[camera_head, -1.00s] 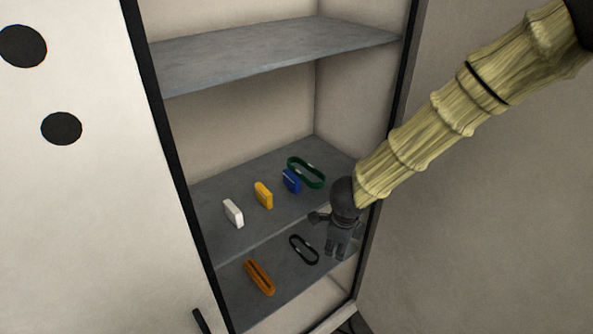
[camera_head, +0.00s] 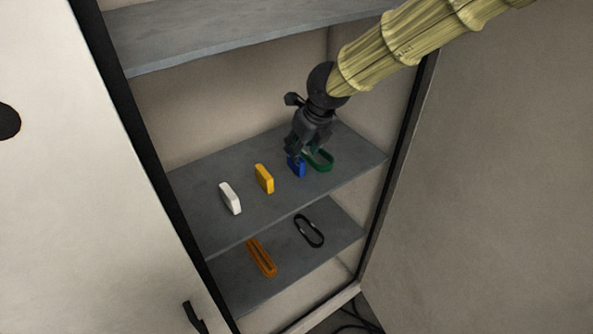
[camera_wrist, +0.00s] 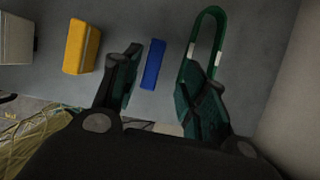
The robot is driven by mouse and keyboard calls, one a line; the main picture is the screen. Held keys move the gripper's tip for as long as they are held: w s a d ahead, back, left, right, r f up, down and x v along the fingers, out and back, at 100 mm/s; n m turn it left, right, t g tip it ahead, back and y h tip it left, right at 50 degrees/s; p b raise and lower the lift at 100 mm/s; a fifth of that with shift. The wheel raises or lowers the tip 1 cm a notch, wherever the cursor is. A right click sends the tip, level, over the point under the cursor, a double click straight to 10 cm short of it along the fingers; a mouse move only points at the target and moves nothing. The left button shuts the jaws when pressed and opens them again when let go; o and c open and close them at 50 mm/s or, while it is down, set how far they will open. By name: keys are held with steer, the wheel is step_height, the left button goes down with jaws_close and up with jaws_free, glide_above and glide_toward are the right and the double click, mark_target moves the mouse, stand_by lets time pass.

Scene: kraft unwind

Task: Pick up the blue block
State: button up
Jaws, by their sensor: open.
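The blue block (camera_head: 298,168) stands on the middle shelf of the cabinet, partly hidden behind my gripper in the head view. It also shows upright in the wrist view (camera_wrist: 153,64), between my two spread fingers and a little beyond their tips. My gripper (camera_head: 295,153) is open and empty, just above the block in the head view. In the wrist view, the left finger lies between the yellow block and the blue block, and the right finger overlaps the near end of the green loop.
The green loop (camera_head: 324,162) lies right beside the blue block. A yellow block (camera_head: 264,179) and a white block (camera_head: 230,198) stand to the left on the same shelf (camera_head: 215,230). An orange piece (camera_head: 261,258) and a black loop (camera_head: 309,231) lie on the shelf below. The upper shelf (camera_head: 200,40) is bare.

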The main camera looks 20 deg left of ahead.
mark_target(296, 165)
steer(key=shift+x, duration=0.8)
steer(key=f+b, duration=0.4)
steer(key=shift+s+a, duration=0.2)
steer(key=shift+a, duration=0.2)
steer(key=shift+w+a+f+b, duration=0.2)
steer(key=shift+f+b, duration=0.1)
steer(key=shift+f, duration=0.25)
jaws_close()
